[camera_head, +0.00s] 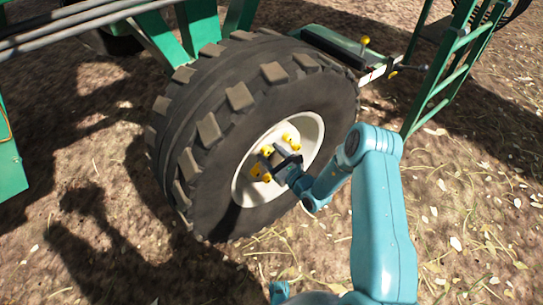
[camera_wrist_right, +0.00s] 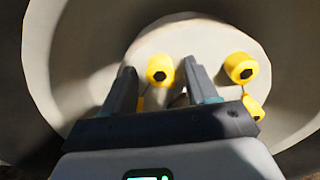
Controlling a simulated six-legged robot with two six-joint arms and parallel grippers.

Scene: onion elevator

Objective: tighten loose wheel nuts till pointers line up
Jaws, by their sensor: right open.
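A large black tractor-type wheel (camera_head: 225,115) stands upright with a pale rim (camera_head: 309,130). Several yellow wheel-nut caps with pointers sit around its hub; one nut (camera_head: 267,151) shows at the hub's upper left. My right gripper (camera_head: 276,157) is at the hub, partly covering the nuts. In the right wrist view, my right gripper (camera_wrist_right: 158,68) is open, with a yellow nut (camera_wrist_right: 160,76) showing between its fingers. Contact cannot be told. Another yellow nut (camera_wrist_right: 241,68) is to the right, with a yellow piece (camera_wrist_right: 253,108) below it.
A green machine frame (camera_head: 160,38) rises behind the wheel. A green ladder-like frame (camera_head: 440,85) stands at the right, and a step with a yellow knob (camera_head: 365,41) is above the wheel. Dry ground with scattered leaves (camera_head: 470,215) is open at lower right.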

